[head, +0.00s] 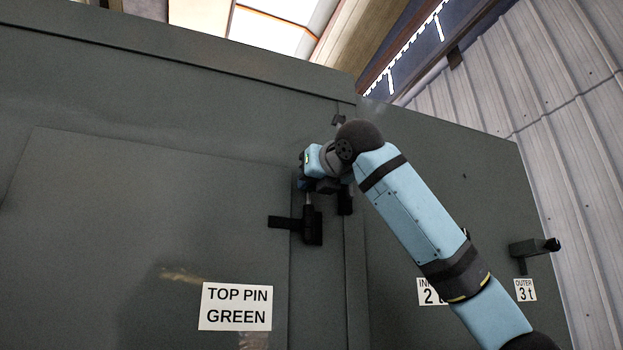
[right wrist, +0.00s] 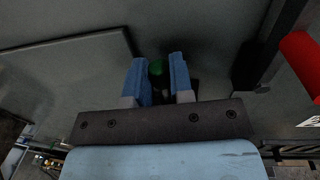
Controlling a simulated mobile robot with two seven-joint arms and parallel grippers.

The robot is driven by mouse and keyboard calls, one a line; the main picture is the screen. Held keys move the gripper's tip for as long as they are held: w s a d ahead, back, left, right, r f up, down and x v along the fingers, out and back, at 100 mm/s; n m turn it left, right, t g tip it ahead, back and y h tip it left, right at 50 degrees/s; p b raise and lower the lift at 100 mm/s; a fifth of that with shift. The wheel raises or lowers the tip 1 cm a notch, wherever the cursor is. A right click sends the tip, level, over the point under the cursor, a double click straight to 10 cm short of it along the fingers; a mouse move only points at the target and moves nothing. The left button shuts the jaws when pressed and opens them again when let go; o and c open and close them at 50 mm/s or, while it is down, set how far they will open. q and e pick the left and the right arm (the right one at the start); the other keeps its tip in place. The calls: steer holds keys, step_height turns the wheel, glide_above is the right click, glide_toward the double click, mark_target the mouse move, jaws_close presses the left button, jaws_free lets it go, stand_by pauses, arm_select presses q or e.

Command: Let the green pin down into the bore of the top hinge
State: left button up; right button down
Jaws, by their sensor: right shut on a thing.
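The top hinge (head: 312,232) is a dark block with a flat leaf reaching left onto the grey door (head: 130,220). My right gripper (head: 318,186) is just above it, in front of the door's right edge. In the right wrist view the green pin (right wrist: 157,69) shows its green head between the two blue fingers, which are shut on it. A thin pale shaft (head: 307,202) shows between the gripper and the hinge block. I cannot tell whether its lower end is inside the bore. My left gripper is in neither view.
A white label (head: 235,307) reads TOP PIN GREEN. A dark bracket (head: 535,247) juts from the enclosure's right side, above the OUTER 3 t label (head: 525,290). In the right wrist view a red cylinder (right wrist: 304,65) is at the right edge, beside a dark bar (right wrist: 250,66).

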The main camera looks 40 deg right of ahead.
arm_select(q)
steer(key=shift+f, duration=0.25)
arm_select(e)
steer(key=shift+f, duration=0.5)
arm_select(q)
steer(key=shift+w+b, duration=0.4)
steer(key=shift+b, duration=0.05)
arm_select(e)
steer(key=shift+f, duration=0.5)
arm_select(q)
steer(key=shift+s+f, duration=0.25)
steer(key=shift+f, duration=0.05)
arm_select(e)
steer(key=shift+f, duration=0.35)
steer(key=shift+f, duration=0.15)
steer(key=c, duration=0.9)
jaws_free()
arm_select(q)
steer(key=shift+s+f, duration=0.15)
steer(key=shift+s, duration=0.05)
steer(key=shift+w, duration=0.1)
